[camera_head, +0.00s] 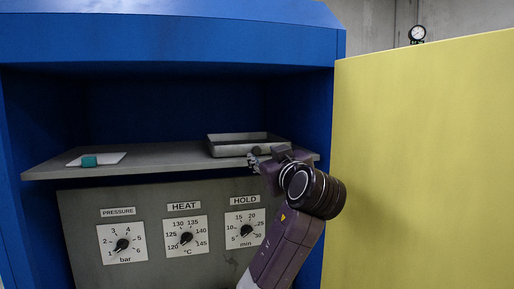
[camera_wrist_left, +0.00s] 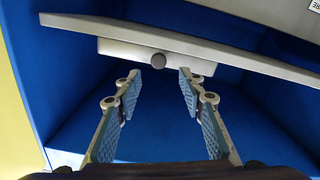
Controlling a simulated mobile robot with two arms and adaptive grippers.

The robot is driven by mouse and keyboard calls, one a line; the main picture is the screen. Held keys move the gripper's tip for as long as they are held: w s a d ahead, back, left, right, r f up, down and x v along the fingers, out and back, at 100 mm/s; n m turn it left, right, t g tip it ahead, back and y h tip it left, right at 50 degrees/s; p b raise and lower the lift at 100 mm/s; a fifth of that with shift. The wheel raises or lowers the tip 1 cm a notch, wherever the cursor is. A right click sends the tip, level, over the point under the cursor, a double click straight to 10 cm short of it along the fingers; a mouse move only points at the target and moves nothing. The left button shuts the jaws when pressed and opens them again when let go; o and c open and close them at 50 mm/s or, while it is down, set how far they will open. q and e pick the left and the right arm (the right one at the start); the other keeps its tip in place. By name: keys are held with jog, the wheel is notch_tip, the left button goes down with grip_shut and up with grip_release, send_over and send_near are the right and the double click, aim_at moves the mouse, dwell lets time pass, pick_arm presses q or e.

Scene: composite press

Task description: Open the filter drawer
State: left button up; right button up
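A shallow grey metal tray-like drawer (camera_head: 247,149) sits at the right part of the shelf in the blue press. My left gripper (camera_head: 254,158) is just in front of the drawer's right part in the head view. The fingers partly hide the drawer front. My right gripper is in neither view.
The grey shelf (camera_head: 150,159) holds a white sheet with a teal block (camera_head: 89,161) at left. Below it is a panel (camera_head: 80,215) with pressure, heat and hold dials. A large yellow panel (camera_head: 430,160) stands close on the right, with a gauge (camera_head: 417,34) above it.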

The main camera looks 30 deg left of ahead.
aim_at(257, 151)
pick_arm(q)
jog(key=p+x, duration=0.3)
jog(key=x, duration=0.3)
jog(key=shift+w+a, duration=0.15)
jog(key=shift+w+a+p, duration=0.2)
jog(key=shift+a+p, duration=0.05)
jog(key=shift+p, duration=0.15)
jog(key=shift+w+a+f, duration=0.1)
jog(key=shift+w, duration=0.1)
grip_shut()
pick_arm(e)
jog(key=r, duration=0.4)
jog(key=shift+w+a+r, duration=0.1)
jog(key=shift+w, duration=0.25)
